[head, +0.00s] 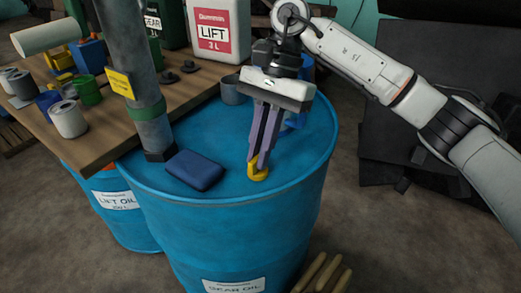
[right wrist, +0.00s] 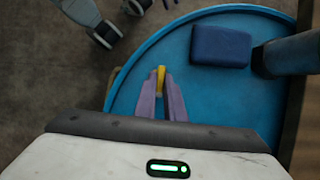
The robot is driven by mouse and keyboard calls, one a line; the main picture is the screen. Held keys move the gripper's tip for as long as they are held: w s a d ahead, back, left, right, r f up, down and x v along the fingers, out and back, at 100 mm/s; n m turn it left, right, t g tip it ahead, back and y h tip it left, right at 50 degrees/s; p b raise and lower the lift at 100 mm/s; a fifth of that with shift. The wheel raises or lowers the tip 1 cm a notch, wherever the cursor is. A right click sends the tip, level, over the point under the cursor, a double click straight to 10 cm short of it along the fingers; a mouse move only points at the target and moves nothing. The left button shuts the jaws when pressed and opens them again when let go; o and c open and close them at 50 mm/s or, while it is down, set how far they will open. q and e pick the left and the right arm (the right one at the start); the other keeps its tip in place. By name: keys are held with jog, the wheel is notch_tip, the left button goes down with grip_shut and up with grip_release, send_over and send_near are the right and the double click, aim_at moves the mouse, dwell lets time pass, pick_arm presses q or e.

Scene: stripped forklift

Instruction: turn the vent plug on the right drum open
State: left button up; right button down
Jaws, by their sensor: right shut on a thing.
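The right drum (head: 235,235) is blue, with a label reading GEAR OIL, and stands upright in the middle of the head view. The yellow vent plug (head: 258,172) sits on its top near the front right. My right gripper (head: 256,160) reaches down from above, shut on the plug. In the right wrist view the yellow plug (right wrist: 161,75) shows between the purple fingertips (right wrist: 162,95). The fingers hide part of the plug. My left gripper is not in view.
A grey cup (head: 233,91) stands behind. A wooden bench (head: 105,138) with cans and bottles is at left. A glove (head: 322,275) shows at the bottom right.

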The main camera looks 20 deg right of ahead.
jog(key=shift+r+n, duration=0.1)
jog(key=shift+n, duration=0.3)
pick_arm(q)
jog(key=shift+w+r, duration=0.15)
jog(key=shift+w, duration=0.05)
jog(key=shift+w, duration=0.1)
pick_arm(e)
jog(key=c, duration=1.8)
grip_release()
jog(key=shift+c, duration=0.2)
pick_arm(q)
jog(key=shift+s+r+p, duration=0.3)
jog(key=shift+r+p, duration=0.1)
jog(key=shift+p, duration=0.35)
pick_arm(e)
jog(key=v, duration=1)
jog(key=shift+w, duration=0.2)
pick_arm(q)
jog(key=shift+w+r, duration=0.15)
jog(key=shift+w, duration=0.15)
pick_arm(e)
jog(key=shift+r, duration=0.1)
